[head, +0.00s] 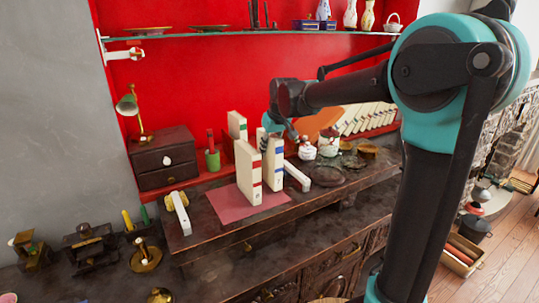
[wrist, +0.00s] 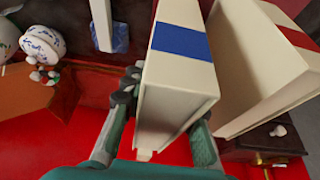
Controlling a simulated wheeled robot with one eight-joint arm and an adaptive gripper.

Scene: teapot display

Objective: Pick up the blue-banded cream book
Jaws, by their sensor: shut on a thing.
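The blue-banded cream book (head: 273,167) stands upright beside a red-banded cream book (head: 248,175) in the head view. My gripper (head: 276,131) is at the far, upper part of the blue-banded book. In the wrist view the blue-banded book (wrist: 177,85) lies between the two fingers of my gripper (wrist: 163,118), which is shut on it. The red-banded book (wrist: 262,70) is close on the right there. I cannot tell whether the held book's lower edge touches the surface.
A pink mat (head: 229,210) lies under the books. A white bar (head: 297,177) lies close right of the held book; another (head: 181,214) lies left. A green-banded book (head: 237,125) stands behind. Jars (head: 328,143) and a glass shelf (head: 230,34) are nearby.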

